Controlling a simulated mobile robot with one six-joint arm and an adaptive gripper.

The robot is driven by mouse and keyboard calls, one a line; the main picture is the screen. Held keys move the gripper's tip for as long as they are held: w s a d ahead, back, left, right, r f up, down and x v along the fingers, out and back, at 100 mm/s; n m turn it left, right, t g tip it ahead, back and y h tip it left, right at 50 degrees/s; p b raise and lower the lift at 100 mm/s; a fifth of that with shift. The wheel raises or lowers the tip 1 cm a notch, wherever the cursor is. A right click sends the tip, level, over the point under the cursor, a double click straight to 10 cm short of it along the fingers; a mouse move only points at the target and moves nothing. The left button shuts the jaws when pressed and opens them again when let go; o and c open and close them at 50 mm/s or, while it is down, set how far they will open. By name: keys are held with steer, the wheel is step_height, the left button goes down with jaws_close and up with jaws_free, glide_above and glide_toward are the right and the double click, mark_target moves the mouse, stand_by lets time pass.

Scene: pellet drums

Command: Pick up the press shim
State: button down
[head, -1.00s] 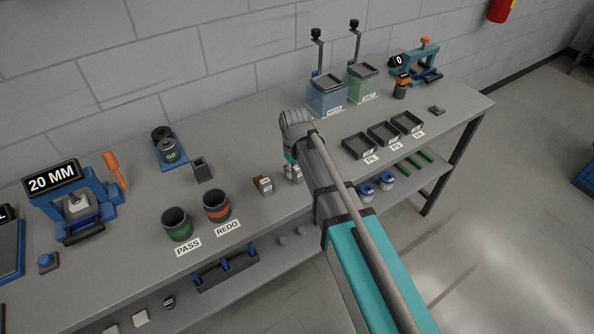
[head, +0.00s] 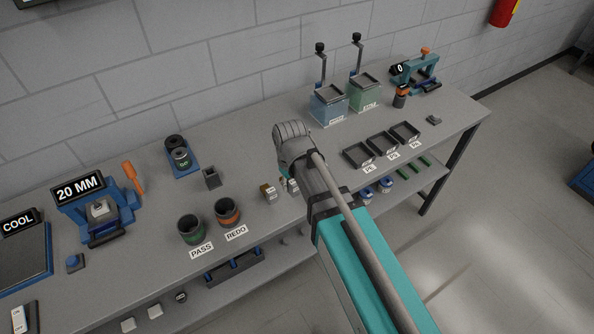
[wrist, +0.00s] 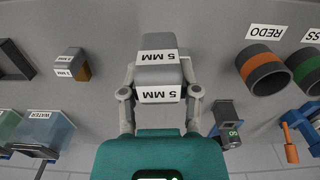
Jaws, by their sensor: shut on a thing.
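My gripper (wrist: 160,92) is shut on a grey block with white labels reading "5 MM", the press shim (wrist: 158,74). The block sits between both fingers in the wrist view. In the head view my own arm hides most of the gripper, and only a small part of the held block shows beside it. I cannot tell whether the block touches the bench.
The PASS cup (head: 191,231) and REDO cup (head: 228,213) stand left on the bench (head: 120,190). The blue press (head: 97,208) with a "20 MM" display is further left. Three black trays (head: 381,145) and the blue (head: 327,106) and green (head: 365,95) bins are right.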

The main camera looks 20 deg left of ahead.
steer(key=s, duration=0.1)
steer(key=s+r+p, duration=0.1)
steer(key=s, duration=0.1)
steer(key=s+r, duration=0.1)
steer(key=shift+s+d, duration=0.15)
steer(key=shift+s, duration=0.1)
steer(key=shift+f, duration=0.1)
stand_by(0.4)
step_height(320, 180, down, 3)
steer(key=b, duration=0.2)
steer(key=shift+w+b, duration=0.1)
steer(key=shift+b, duration=0.2)
